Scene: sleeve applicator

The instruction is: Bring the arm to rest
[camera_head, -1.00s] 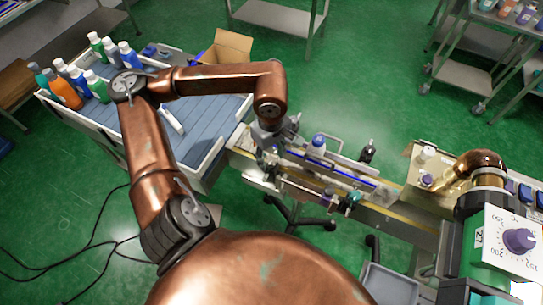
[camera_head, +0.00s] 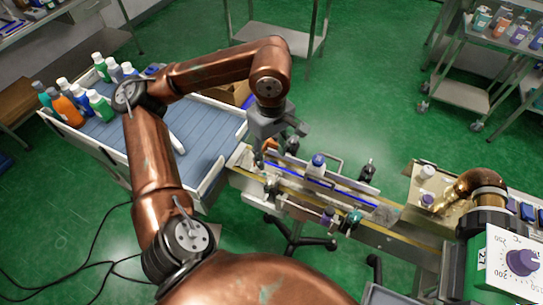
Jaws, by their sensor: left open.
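My left gripper (camera_head: 278,146) hangs over the left end of the narrow conveyor (camera_head: 380,226), at the end of my copper-coloured left arm. Its jaws are open, and I see nothing held between them. My right gripper is not in view.
A blue slatted table (camera_head: 205,135) at the left holds several bottles (camera_head: 70,108) at its far left. A cardboard box (camera_head: 238,92) sits behind my arm. A machine with a purple dial (camera_head: 522,262) stands at the lower right. Green floor (camera_head: 380,70) is free behind the conveyor.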

